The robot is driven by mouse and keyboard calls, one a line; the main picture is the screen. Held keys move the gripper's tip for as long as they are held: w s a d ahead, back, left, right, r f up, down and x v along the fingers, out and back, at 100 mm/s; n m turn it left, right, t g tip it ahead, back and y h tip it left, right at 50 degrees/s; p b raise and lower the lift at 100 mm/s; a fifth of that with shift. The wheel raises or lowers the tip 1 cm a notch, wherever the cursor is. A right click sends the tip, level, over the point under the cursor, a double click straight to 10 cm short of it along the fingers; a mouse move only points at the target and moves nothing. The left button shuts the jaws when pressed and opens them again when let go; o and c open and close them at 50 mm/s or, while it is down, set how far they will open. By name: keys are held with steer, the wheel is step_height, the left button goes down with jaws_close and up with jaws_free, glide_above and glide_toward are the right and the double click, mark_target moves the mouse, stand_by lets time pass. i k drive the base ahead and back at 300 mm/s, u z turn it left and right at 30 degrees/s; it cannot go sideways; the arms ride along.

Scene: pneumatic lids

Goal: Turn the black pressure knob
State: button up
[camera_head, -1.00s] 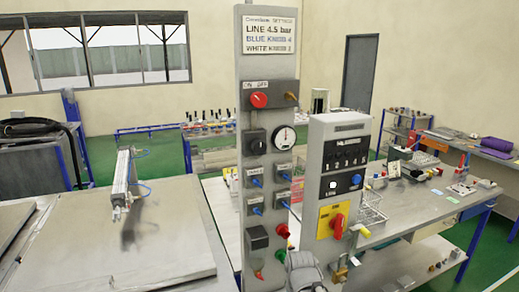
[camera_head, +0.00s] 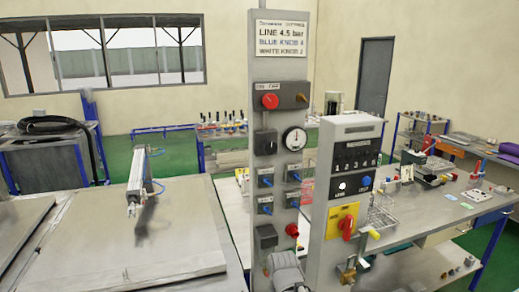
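The black pressure knob (camera_head: 265,142) is on the tall grey panel (camera_head: 278,75), left of the round white gauge (camera_head: 294,139) and below the red ON/OFF knob (camera_head: 270,101). Its pointer angle is too small to read. A sign (camera_head: 282,40) at the top reads LINE 4.5 bar, BLUE KNOB 4, WHITE KNOB 2. My gripper (camera_head: 285,270) shows as a grey rounded shape at the bottom edge, below the knob and apart from it. It covers the panel's lowest part. Its fingers cannot be made out.
Several small blue valves (camera_head: 265,182) sit below the knob. A shorter control box (camera_head: 348,155) with a red handle (camera_head: 347,228) on a yellow plate stands right of the panel. A metal table (camera_head: 150,265) with a cylinder lies left. A cluttered bench (camera_head: 420,215) is right.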

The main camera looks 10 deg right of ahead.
mark_target(269, 147)
steer(key=u, duration=0.2)
steer(key=k, duration=1.6)
steer(key=z, duration=0.5)
steer(key=i, duration=1)
